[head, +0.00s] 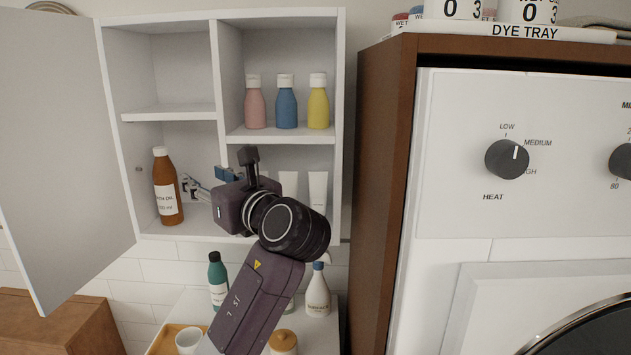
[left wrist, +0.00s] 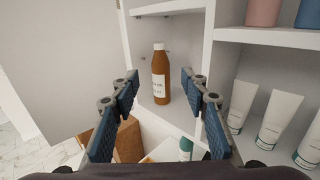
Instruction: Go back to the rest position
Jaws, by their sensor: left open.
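My left gripper (head: 205,184) is in front of the open wall cabinet, its fingers pointing at the lower left compartment. In the left wrist view its two blue-padded fingers (left wrist: 160,95) are spread wide with nothing between them. A brown bottle (head: 166,187) with a white cap and label stands upright on the cabinet floor. In the left wrist view the bottle (left wrist: 160,75) shows beyond the fingers, apart from them. My left arm and wrist hide part of the lower right compartment in the head view. My right gripper is not in view.
The cabinet door (head: 62,150) stands open at left. Pink, blue and yellow bottles (head: 286,103) stand on the upper right shelf, white tubes (head: 318,190) below. Under the cabinet are a green bottle (head: 217,280), a white bottle (head: 318,292) and a cup (head: 188,342). A brown-sided unit (head: 382,200) stands right.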

